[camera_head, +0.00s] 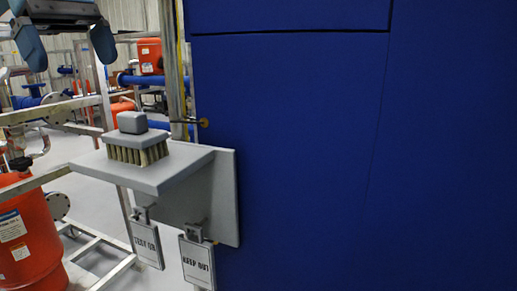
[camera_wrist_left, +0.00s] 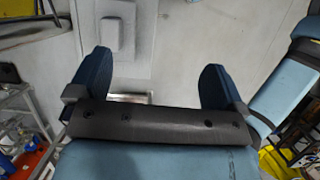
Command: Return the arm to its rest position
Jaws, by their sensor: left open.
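My left gripper (camera_head: 70,58) hangs at the top left of the head view, its two dark blue fingers spread with nothing between them. The same open gripper fills the lower middle of the left wrist view (camera_wrist_left: 155,68). A grey brush (camera_head: 136,140) with tan bristles stands bristles down on a small grey shelf (camera_head: 170,180), below and to the right of the gripper and apart from it. In the left wrist view a grey block shape, which looks like the brush from above (camera_wrist_left: 112,38), shows beyond the fingers. My right gripper is not in view.
A large blue panel (camera_head: 290,130) fills the right of the head view. Two tags (camera_head: 147,244) (camera_head: 197,262) hang under the shelf. Metal rails (camera_head: 50,112), a red tank (camera_head: 28,235) and blue pipes (camera_head: 142,80) stand at the left.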

